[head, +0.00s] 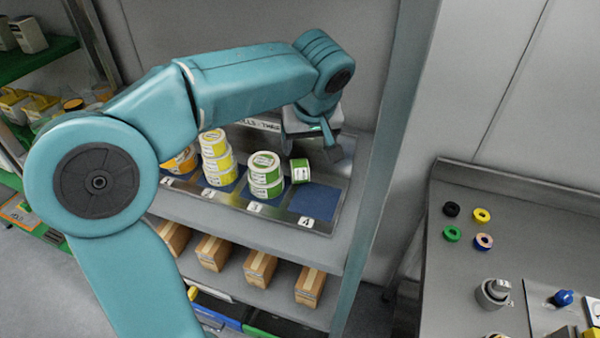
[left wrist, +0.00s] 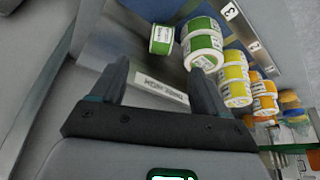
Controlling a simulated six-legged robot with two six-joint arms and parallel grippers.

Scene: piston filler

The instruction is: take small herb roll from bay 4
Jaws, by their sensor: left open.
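A small green-and-white roll (head: 300,171) stands upright just behind the back left corner of bay 4's blue pad (head: 318,202). It is beside the larger stacked green rolls (head: 266,177) of bay 3. In the left wrist view the small roll (left wrist: 162,40) is ahead of my fingertips, with the green stack (left wrist: 203,44) to its right. My left gripper (head: 327,146) is open and empty, behind and right of the small roll, apart from it. In the left wrist view the gap between its fingers (left wrist: 158,76) is empty. My right gripper is not in view.
Yellow rolls (head: 217,158) and orange rolls (head: 181,160) stand in the bays to the left. A labelled strip (head: 262,124) lies behind the bays. A teal post (head: 372,160) stands right of the shelf. Cartons (head: 260,268) sit on the shelf below.

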